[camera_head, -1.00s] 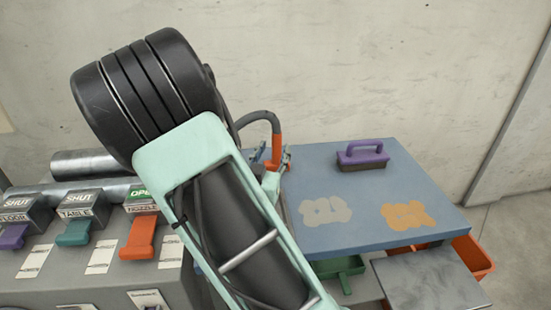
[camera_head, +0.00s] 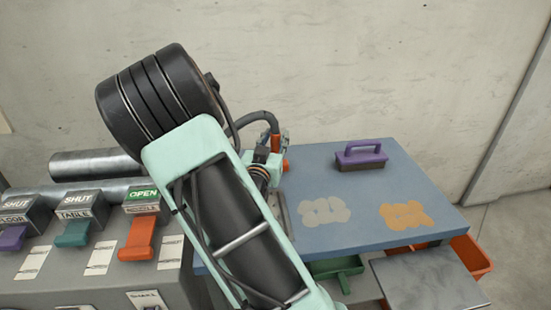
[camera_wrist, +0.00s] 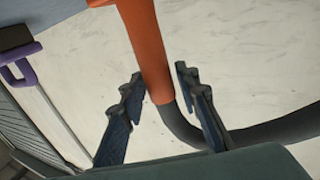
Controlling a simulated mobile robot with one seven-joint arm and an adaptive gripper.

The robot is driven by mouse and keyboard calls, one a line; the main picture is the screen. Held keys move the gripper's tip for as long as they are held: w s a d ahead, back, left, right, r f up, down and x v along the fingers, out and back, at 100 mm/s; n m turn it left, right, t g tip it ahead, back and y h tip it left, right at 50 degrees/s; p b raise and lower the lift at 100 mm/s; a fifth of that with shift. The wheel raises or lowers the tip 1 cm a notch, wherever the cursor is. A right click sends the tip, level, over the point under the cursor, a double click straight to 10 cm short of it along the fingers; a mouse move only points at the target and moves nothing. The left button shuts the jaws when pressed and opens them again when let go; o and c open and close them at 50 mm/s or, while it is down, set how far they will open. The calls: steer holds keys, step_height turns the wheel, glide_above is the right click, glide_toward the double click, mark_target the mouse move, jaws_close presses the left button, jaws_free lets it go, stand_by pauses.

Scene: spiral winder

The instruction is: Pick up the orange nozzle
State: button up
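The orange nozzle (camera_head: 275,146) hangs at the end of a dark hose at the back left of the blue table in the head view, partly hidden by my wrist. In the wrist view the nozzle (camera_wrist: 148,50) runs down between the two fingers of my gripper (camera_wrist: 160,82) and joins the dark hose. The fingers are spread, one on each side of it. The right finger has a visible gap to the nozzle; the left fingertip is very close, and I cannot tell whether it touches. In the head view my gripper (camera_head: 284,143) is small and partly hidden.
The blue table (camera_head: 300,235) holds a purple-handled brush (camera_head: 362,155), a pale patch (camera_head: 325,210) and an orange patch (camera_head: 405,215). Left is a panel with purple, teal and orange levers (camera_head: 137,240); the nozzle sign (camera_head: 142,195) reads OPEN. A wall stands behind.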

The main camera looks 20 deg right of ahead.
jaws_close()
steer(key=shift+r, duration=0.8)
steer(key=s+a+r+p, duration=0.3)
steer(key=s+a+r, duration=0.6)
steer(key=a+r, duration=0.1)
steer(key=shift+a+r+p, duration=0.35)
steer(key=shift+r+p, duration=0.05)
steer(key=shift+r, duration=0.3)
